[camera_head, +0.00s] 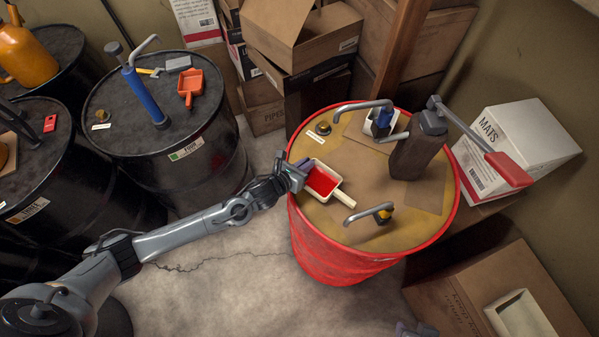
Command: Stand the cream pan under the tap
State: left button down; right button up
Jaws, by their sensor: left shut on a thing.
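My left gripper (297,174) is shut on the left edge of a cream pan (344,198) with a red inside and a short cream handle pointing to the lower right. The pan is over the left part of the red drum's (330,240) tan top; I cannot tell whether it touches. A hooked grey tap (362,211) with a yellow-orange part stands to the pan's lower right, apart from it. A small grey part at the bottom edge may be my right gripper (416,329).
A dark pump (418,150) with a red-handled lever stands on the drum's right side. Black drums at left hold an orange scoop (190,86) and a blue pump (143,95). Cardboard boxes crowd the back. A cream tray (521,316) sits on a box at lower right.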

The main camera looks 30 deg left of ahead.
pick_arm(q)
jog(key=shift+w+d+b, duration=0.2)
jog(key=shift+w+b, duration=0.25)
jog(key=shift+w, duration=0.6)
jog(key=shift+w+d+b, duration=0.2)
jog(key=shift+w+b, duration=0.2)
jog(key=shift+w, duration=0.65)
jog(key=shift+f+b, duration=0.45)
jog(key=shift+f, duration=0.1)
jog(key=c, duration=1.2)
grip_release()
jog(key=shift+o, duration=0.2)
jog(key=shift+s, duration=0.1)
